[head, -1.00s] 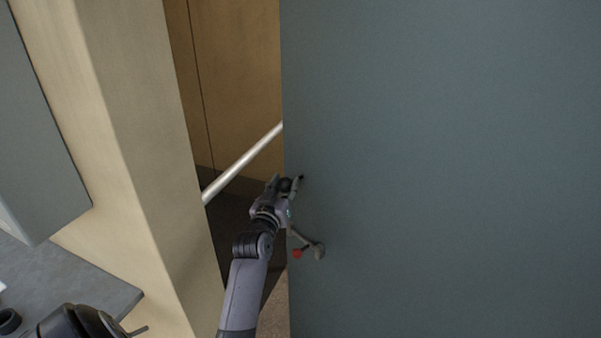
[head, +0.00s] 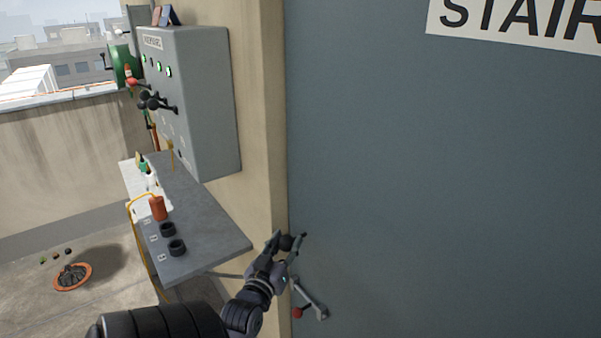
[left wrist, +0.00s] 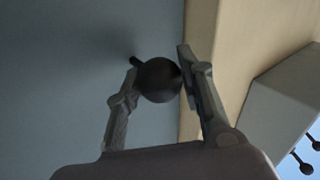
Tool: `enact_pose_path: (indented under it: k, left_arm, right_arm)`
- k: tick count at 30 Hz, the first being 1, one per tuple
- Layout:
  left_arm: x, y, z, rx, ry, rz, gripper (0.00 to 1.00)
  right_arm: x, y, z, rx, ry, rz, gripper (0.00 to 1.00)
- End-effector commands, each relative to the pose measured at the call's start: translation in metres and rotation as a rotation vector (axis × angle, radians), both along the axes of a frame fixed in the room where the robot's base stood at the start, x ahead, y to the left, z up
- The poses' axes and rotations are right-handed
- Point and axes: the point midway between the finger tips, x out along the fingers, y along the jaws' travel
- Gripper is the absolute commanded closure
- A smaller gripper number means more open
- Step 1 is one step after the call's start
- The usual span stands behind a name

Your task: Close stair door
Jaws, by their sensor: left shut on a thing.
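The stair door (head: 440,180) is a large blue-grey panel filling the right of the head view, with a white STAIR sign (head: 520,22) at its top. Its left edge lies against the beige wall and no gap shows. My left gripper (head: 290,243) is at that edge, shut on a dark round knob (head: 286,242). In the left wrist view the knob (left wrist: 158,80) sits between the two fingers, with the door (left wrist: 60,80) behind it. A grey lever with a red end (head: 311,300) is on the door just below the gripper. My right gripper is not in view.
A grey control box (head: 205,110) with green lights and black levers is on the wall at left. Below it a grey shelf (head: 205,235) carries bottles, an orange canister and black rings. An orange-rimmed bowl (head: 72,277) is on the floor at far left.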

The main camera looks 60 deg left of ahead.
Motion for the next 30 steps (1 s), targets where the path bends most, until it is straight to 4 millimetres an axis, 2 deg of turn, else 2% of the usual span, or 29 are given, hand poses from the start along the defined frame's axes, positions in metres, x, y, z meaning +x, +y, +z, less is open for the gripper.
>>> enact_pose_path:
  k: [2,16,17,26,30]
  left_arm:
    - [-0.0030,0.0010,0.0054,0.007,-0.011,0.003,1.00]
    - [-0.0090,0.0029,0.0007,0.002,-0.002,0.012,1.00]
    - [-0.0092,0.0030,0.0003,0.001,-0.001,0.012,0.65]
    - [-0.0083,0.0028,0.0001,0.001,-0.001,0.010,0.45]
    - [-0.0077,0.0025,0.0005,0.001,-0.002,0.010,0.45]
  right_arm:
    - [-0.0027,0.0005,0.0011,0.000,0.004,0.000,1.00]
    - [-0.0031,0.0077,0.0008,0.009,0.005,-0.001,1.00]
    - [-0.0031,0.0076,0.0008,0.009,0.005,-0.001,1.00]
    - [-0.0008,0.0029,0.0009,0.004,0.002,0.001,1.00]
    - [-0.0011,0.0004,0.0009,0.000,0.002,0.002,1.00]
